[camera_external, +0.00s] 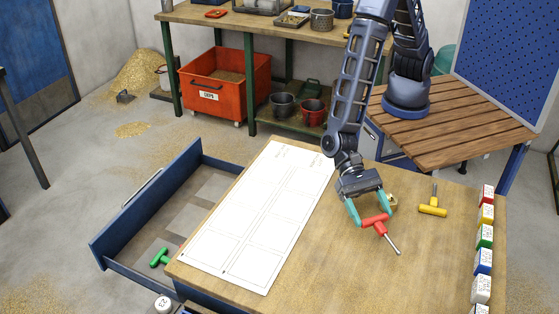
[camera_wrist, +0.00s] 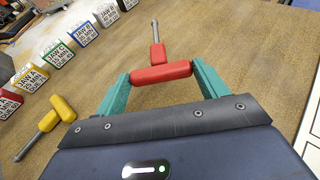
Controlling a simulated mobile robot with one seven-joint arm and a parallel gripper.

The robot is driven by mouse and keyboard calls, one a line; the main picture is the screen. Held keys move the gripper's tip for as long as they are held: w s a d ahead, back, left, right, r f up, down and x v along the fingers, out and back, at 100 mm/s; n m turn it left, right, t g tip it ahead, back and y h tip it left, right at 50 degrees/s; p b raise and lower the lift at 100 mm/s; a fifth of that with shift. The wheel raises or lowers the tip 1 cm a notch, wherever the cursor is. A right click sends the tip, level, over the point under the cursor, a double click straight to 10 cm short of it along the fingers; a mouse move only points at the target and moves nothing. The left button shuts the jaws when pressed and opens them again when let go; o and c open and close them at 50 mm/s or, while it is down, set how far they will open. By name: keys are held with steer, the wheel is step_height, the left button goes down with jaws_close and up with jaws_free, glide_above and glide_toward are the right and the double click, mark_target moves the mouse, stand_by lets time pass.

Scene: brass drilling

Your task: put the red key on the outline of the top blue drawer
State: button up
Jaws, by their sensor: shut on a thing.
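The red key (camera_external: 376,220) has a red T-shaped handle and a grey metal shaft. My gripper (camera_external: 372,217) has teal fingers shut on the ends of the handle, near the wooden tabletop, right of the white sheet. In the wrist view the red key (camera_wrist: 160,73) lies across between the fingertips, its shaft pointing away. The white sheet (camera_external: 262,215) carries two columns of drawn outlines; its print is too small to read. An open blue drawer (camera_external: 127,215) sticks out at the left of the table, with a green key (camera_external: 160,257) in it.
A yellow key (camera_external: 433,203) lies right of my gripper. Several coloured labelled blocks (camera_external: 484,236) line the table's right edge. A small brass-coloured thing (camera_external: 391,200) is just behind my gripper. The tabletop between sheet and blocks is mostly clear.

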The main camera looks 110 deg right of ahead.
steer(key=shift+f, duration=1.9)
steer(key=shift+f, duration=0.15)
steer(key=o, duration=0.8)
